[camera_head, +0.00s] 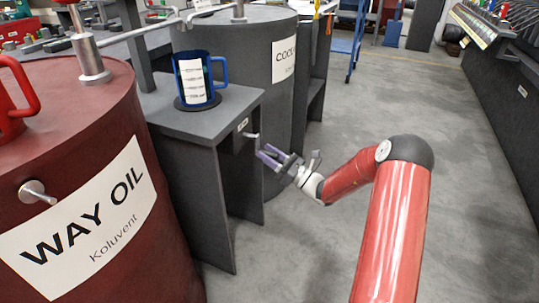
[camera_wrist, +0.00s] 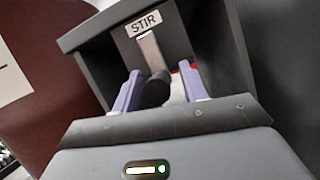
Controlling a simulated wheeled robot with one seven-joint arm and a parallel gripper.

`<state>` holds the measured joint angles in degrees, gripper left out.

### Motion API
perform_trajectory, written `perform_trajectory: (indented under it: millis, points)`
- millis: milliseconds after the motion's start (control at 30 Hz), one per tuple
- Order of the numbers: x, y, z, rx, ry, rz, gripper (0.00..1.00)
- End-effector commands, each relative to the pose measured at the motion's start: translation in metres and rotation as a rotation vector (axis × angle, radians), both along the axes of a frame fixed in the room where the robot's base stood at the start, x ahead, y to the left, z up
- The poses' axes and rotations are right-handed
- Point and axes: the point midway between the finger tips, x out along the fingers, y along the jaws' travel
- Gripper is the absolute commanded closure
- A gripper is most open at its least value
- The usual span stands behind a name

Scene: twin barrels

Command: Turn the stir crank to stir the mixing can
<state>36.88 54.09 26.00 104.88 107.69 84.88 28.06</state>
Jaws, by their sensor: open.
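The stir crank shows in the wrist view as a flat metal arm (camera_wrist: 151,52) with a dark handle (camera_wrist: 157,90), below a STIR label (camera_wrist: 143,23). In the head view the crank (camera_head: 251,137) is small on the side of the grey stand. My gripper (camera_head: 264,156) is open beside the stand, its purple fingers pointing at the crank. In the wrist view my gripper's fingers (camera_wrist: 160,88) stand on either side of the dark handle; whether they touch it I cannot tell. The blue mixing can (camera_head: 217,75) with a white scale stands upright on the stand.
The grey stand (camera_head: 190,122) sits between the red WAY OIL barrel (camera_head: 90,110) and a grey barrel (camera_head: 235,35). A red jug (camera_head: 15,100) is on the red barrel. Open concrete floor (camera_head: 370,110) lies right of the stand. A dark bench (camera_head: 500,80) runs along the right.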

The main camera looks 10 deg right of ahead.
Motion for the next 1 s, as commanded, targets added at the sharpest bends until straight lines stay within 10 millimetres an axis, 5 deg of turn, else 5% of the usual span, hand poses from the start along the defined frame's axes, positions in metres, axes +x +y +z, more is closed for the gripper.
perform_trajectory:
  millis: [367, 1000]
  points:
    - [0.0, 0.0, 0.0, 0.0, 0.0, 0.0, 1.0]
    - [0.011, -0.009, -0.002, -0.15, -0.208, -0.001, 1.0]
